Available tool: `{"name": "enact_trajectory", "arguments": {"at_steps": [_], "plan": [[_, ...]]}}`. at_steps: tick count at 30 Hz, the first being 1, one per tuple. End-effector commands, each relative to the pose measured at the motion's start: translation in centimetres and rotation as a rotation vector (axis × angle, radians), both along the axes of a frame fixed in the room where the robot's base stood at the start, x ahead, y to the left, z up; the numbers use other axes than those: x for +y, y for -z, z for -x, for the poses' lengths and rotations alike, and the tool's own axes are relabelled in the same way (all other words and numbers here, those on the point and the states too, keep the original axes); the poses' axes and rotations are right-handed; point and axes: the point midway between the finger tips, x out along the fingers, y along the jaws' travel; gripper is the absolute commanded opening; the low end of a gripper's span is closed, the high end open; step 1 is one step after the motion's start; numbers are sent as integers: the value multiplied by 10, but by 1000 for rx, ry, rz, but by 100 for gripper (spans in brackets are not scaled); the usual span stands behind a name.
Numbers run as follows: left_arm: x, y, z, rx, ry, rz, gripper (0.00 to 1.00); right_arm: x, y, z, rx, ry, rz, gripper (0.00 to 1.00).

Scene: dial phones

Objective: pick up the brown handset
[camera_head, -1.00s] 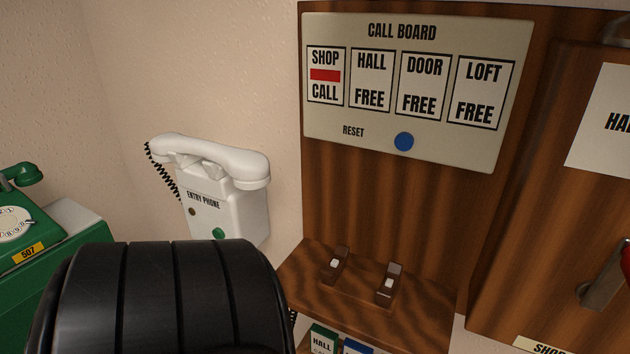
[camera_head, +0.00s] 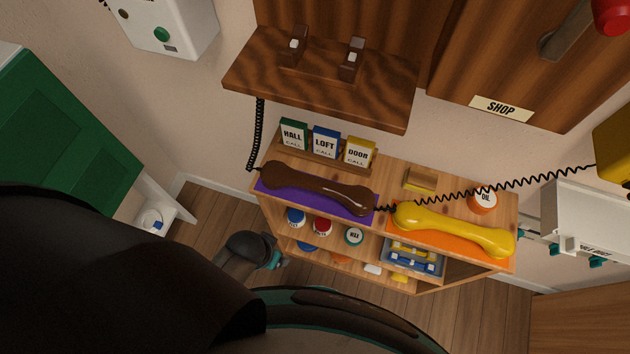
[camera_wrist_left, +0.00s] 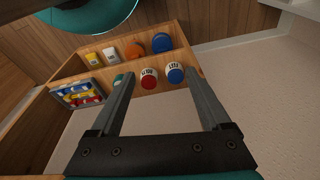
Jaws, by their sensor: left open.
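The brown handset (camera_head: 318,190) lies on a purple mat (camera_head: 268,190) on top of the wooden shelf unit, in the head view. A black coiled cord runs up from its left end. My left gripper (camera_head: 284,263) shows in the head view low beside the shelf's left end, below and apart from the handset. In the left wrist view my left gripper (camera_wrist_left: 158,76) has its fingers spread, with nothing between them, facing the shelf's jars. The handset does not show in that view. My right gripper is not in view.
A yellow handset (camera_head: 455,230) lies on an orange mat (camera_head: 425,243) to the right. Call cards (camera_head: 325,143) stand behind the brown handset. A wooden ledge (camera_head: 320,85) overhangs behind. Jars (camera_head: 322,226) and a grey tray (camera_head: 412,258) fill the lower shelf.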

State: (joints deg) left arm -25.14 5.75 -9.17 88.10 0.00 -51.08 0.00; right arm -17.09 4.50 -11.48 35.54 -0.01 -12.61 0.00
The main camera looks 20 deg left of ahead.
Motion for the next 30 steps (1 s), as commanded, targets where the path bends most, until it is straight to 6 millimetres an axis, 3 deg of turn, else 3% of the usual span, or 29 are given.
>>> {"name": "enact_trajectory", "arguments": {"at_steps": [6, 14, 17, 19, 24, 30], "plan": [[-4, -80, -29, -48, -7, 6, 81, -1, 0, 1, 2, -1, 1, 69], [-11, -162, -46, -105, 29, 21, 81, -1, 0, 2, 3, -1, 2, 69], [-23, -196, -58, -152, 92, 41, 81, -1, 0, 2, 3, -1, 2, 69], [-43, -225, -72, -208, 201, 67, 81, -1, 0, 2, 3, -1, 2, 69], [-83, -252, -94, -283, 458, 105, 81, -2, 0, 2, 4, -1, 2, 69], [-112, -259, -109, -317, 768, 97, 81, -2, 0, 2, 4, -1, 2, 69]]}}
